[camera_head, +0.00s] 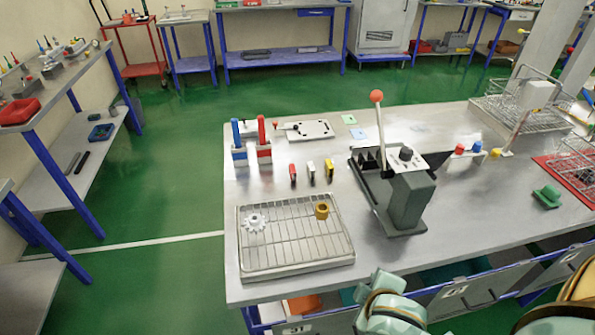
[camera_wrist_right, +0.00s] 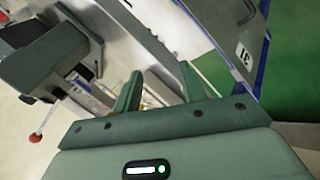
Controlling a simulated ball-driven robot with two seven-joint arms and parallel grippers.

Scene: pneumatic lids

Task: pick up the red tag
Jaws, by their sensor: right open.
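The tags lie between the wire tray and the white plate. My right gripper shows in the right wrist view (camera_wrist_right: 160,88), with its two green fingers apart and no object clearly held. The red tag cannot be made out in that view. In the head view, green arm parts of mine show at the bottom edge, but neither gripper's fingers can be seen there. My left gripper is out of view.
A dark green lever press (camera_head: 408,200) with a red knob stands right of the tags. A wire tray (camera_head: 262,268) holds a white gear (camera_head: 255,222) and a brass ring (camera_head: 321,210). Blue and red handled tools (camera_head: 263,140) stand behind. Bare bench lies between tags and press.

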